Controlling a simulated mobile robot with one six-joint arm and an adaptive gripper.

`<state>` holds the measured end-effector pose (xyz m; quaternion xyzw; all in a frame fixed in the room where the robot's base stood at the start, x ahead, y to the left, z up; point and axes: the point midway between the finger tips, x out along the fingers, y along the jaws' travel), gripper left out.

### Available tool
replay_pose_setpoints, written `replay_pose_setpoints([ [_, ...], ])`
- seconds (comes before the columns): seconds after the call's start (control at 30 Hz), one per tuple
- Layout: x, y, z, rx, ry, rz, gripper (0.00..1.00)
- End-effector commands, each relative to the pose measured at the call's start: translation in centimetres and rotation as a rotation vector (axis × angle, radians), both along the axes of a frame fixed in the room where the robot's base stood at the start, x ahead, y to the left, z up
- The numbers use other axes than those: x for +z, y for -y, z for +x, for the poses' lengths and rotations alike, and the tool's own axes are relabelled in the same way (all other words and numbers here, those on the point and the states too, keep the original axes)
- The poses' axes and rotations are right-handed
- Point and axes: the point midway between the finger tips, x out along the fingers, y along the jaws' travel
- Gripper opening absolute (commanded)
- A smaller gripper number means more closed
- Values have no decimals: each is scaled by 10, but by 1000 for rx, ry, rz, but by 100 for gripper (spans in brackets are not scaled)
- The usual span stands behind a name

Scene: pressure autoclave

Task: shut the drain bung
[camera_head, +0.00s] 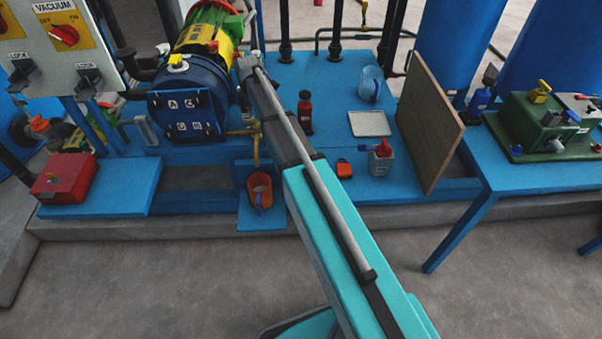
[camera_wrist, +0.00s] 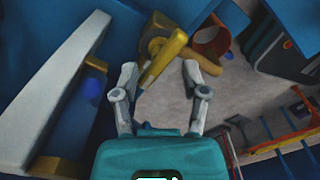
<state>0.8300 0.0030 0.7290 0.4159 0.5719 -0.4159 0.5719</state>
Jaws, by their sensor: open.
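The drain fitting, which I take to be the drain bung, is a brass-coloured body (camera_wrist: 155,38) with a yellow lever (camera_wrist: 166,57) in the wrist view. The lever slants down and left between the fingers of my gripper (camera_wrist: 160,69), which is open. I cannot tell whether a finger touches it. In the head view the brass fitting (camera_head: 246,132) sits low in front of the blue vessel (camera_head: 186,105), with a pipe hanging down. My arm hides the gripper there.
An orange container (camera_head: 259,188) stands below the pipe; an orange rim (camera_wrist: 212,42) shows right of the lever in the wrist view. A pale beam (camera_wrist: 50,85) lies at left.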

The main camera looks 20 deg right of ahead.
Motion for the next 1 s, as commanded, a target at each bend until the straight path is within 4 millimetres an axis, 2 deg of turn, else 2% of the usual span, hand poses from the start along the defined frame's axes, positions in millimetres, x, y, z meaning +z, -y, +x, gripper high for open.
replay_pose_setpoints([
  [0.03, 9, 0, 0, -1, 0, 0, 57],
  [1.0, 88, 0, 0, -2, 0, 0, 57],
])
